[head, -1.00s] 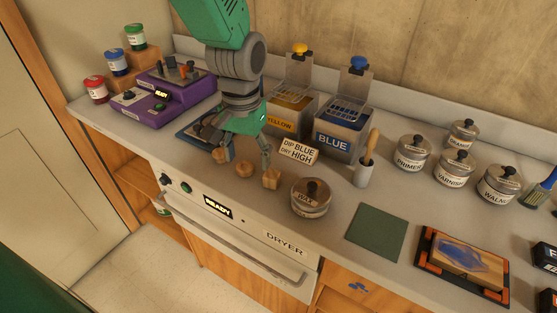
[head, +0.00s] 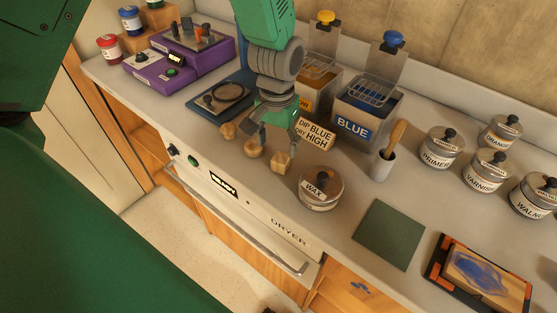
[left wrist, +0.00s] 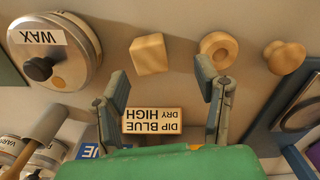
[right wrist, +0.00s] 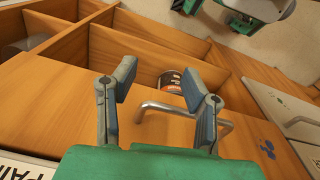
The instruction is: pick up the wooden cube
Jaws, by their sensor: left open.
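The wooden cube (head: 281,162) stands on the grey counter near its front edge, left of the wax tin. In the left wrist view the cube (left wrist: 149,54) lies ahead of and roughly between the fingertips. My left gripper (head: 274,147) is open and empty, pointing down close to the cube; in the head view a finger overlaps it, and contact cannot be told. My right gripper (right wrist: 158,85) is open and empty, facing the wooden cabinet front.
The wax tin (head: 321,188) stands close to the cube's right. A "dip blue, dry high" sign (head: 315,134) and blue tank (head: 366,110) are behind. A dark tray (head: 220,100) lies left. The green mat (head: 388,235) is bare.

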